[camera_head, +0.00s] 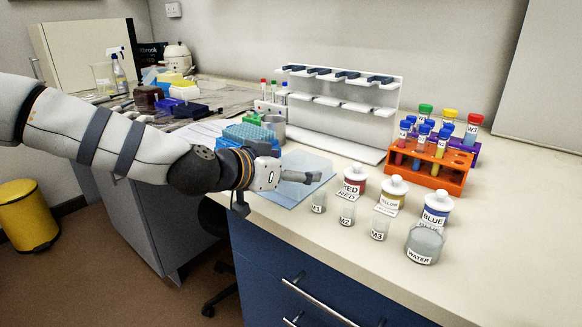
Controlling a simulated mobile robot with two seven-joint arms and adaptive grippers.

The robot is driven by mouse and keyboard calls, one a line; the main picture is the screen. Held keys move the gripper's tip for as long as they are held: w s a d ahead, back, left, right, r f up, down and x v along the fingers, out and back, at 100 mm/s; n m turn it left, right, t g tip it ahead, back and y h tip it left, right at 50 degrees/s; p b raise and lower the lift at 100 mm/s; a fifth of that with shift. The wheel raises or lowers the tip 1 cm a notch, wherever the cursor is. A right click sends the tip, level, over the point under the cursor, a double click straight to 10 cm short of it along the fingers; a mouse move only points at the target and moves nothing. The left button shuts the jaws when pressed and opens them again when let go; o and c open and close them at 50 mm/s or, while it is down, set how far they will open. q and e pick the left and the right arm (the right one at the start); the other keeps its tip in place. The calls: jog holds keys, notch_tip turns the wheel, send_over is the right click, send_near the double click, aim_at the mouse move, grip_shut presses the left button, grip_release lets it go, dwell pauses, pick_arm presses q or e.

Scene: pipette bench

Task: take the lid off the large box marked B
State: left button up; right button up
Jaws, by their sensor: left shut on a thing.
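My left gripper (300,177) reaches in from the left, low over a flat pale-blue sheet (291,199) on the bench. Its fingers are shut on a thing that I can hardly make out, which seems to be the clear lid. Behind the wrist stands a blue box (236,141) with a dotted top, partly hidden by my arm. No letter B is readable on either. My right gripper is not in view.
Small beakers M1 to M3 (346,215), a water beaker (424,246) and lidded red, yellow and blue jars (393,190) stand right of my gripper. An orange tube rack (434,168) and a white pipette stand (345,117) are behind. The front right bench is clear.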

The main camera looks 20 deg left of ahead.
pick_arm(q)
jog(key=shift+f, duration=0.65)
jog(key=o, duration=1.1)
jog(key=shift+c, duration=0.2)
jog(key=v, duration=0.7)
jog(key=shift+s+a+r, duration=0.1)
jog(key=shift+s+r, duration=0.1)
jog(key=shift+s, duration=0.05)
